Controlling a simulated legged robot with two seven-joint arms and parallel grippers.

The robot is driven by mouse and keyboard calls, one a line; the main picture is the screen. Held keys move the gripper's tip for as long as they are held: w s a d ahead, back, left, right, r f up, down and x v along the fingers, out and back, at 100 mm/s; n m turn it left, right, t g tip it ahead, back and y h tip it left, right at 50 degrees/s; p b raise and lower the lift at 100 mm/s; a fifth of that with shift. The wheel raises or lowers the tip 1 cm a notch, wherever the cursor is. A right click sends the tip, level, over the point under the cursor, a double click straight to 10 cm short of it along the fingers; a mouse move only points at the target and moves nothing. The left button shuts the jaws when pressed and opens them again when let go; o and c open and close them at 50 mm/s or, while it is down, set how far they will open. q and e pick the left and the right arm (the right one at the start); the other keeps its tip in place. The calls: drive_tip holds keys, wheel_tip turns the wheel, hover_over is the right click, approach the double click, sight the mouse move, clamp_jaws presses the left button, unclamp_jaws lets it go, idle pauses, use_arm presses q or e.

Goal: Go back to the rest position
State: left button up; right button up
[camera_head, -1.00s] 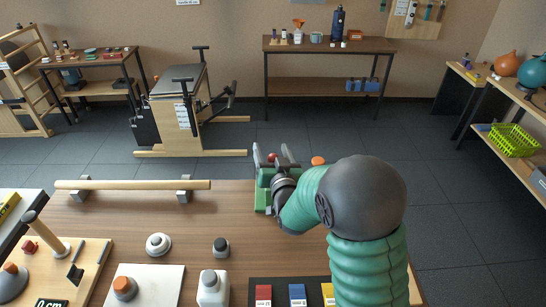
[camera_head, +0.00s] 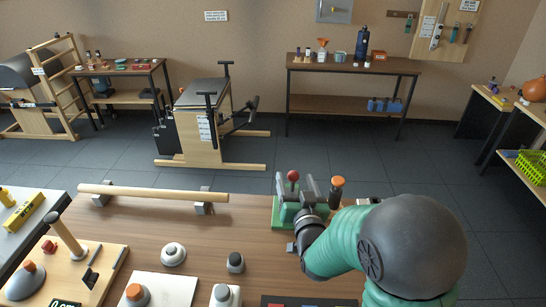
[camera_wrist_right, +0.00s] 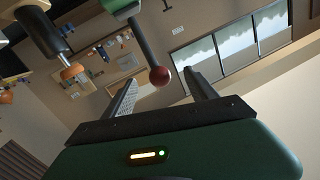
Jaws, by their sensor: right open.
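In the head view my right gripper (camera_head: 310,186) is beside the green device (camera_head: 281,212) on the wooden table, just right of its lever with a red ball (camera_head: 293,175). In the right wrist view the fingers are spread, with nothing held. There the red ball (camera_wrist_right: 160,75) appears in the gap between the fingertips; its distance from them is hard to tell. My right arm, with a green sleeve, hides part of the table. My left gripper is in neither view.
An orange-topped dark post (camera_head: 337,187) stands close to the right of my gripper. A wooden bar (camera_head: 150,193) on two supports lies to the left. Several knobs and buttons, such as a white one (camera_head: 173,254), stand along the near side of the table.

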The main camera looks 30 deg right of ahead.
drive_tip(key=shift+a+f, duration=0.2)
drive_tip(key=shift+f, duration=0.05)
drive_tip(key=s+a+f+n+g+y+p, duration=0.3)
drive_tip(key=s+a+f+n+g+y, duration=0.15)
drive_tip(key=s+a+f+g, duration=0.65)
drive_tip(key=s, duration=0.1)
drive_tip(key=s+a+f+n+g+y, duration=0.1)
drive_tip(key=s, duration=0.2)
drive_tip(key=s+a+n+g+p, duration=0.1)
drive_tip(key=s, duration=0.2)
drive_tip(key=shift+s+a+f+g+y, duration=0.25)
drive_tip(key=shift+a+f+g, duration=0.05)
drive_tip(key=shift+f, duration=0.1)
drive_tip(key=shift+s+f, duration=0.1)
drive_tip(key=shift+s, duration=0.2)
drive_tip(key=shift+w, duration=0.1)
drive_tip(key=shift+d, duration=0.1)
